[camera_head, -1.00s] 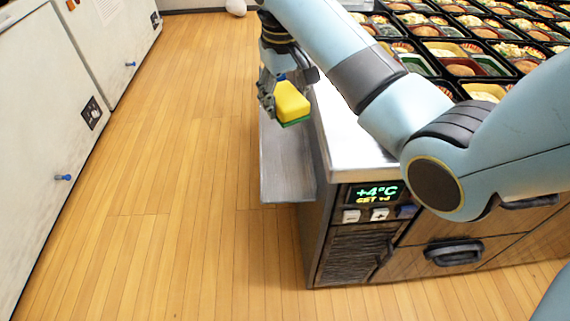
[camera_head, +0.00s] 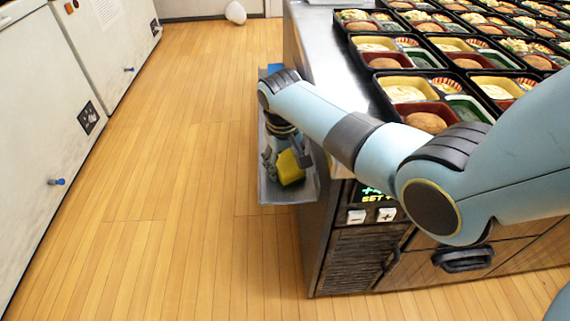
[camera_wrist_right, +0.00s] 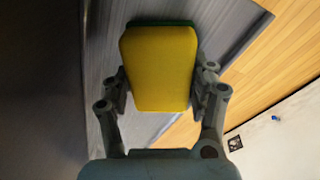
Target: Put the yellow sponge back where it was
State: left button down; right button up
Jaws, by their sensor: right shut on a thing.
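The yellow sponge (camera_head: 290,168) has a green layer on its far face. My right gripper (camera_head: 284,170) is shut on it, with one finger on each side, as the right wrist view shows (camera_wrist_right: 160,68). The gripper and sponge are over the grey metal side shelf (camera_head: 287,194) on the counter's left side. I cannot tell whether the sponge touches the shelf or hangs just above it. My left gripper is in neither current view.
The metal counter (camera_head: 325,50) carries many black bento trays (camera_head: 400,88). The wooden floor (camera_head: 180,180) left of the shelf is clear. White cabinets (camera_head: 40,130) stand at far left.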

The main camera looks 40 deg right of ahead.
aim_at(283, 166)
jog(key=o, duration=1.1)
jog(key=shift+c, duration=0.2)
notch_tip(283, 166, up, 12)
jog(key=s+a+p, duration=0.1)
jog(key=p, duration=0.2)
jog(key=shift+a+p, duration=0.15)
jog(key=shift+p, duration=0.15)
